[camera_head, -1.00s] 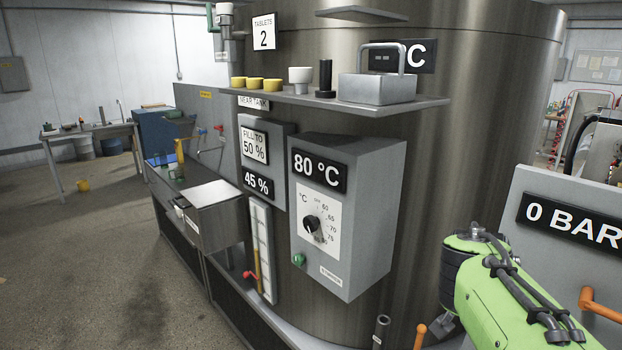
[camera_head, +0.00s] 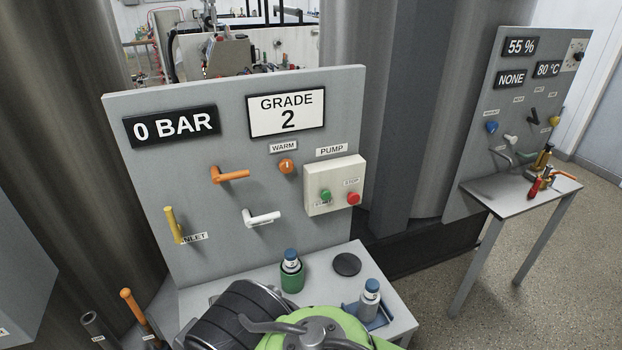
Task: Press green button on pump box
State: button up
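The pump box (camera_head: 322,177) is a cream box on the right side of a grey upright panel (camera_head: 190,195), under a PUMP label. Its green button (camera_head: 326,195) is at the lower left of the box face. A red button (camera_head: 353,198) labelled STOP sits to its right. My green and black arm comes in at the bottom middle, below and in front of the panel, apart from the pump box. My gripper's fingers are not visible.
The panel carries an orange handle (camera_head: 231,175), a white handle (camera_head: 262,217), a yellow inlet lever (camera_head: 175,225) and an orange WARM knob (camera_head: 286,166). Bottles (camera_head: 291,268) stand on the ledge below. Another panel (camera_head: 494,130) and small table (camera_head: 508,200) stand right.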

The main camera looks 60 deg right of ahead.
aim_at(325, 196)
jog(key=z, duration=2.2)
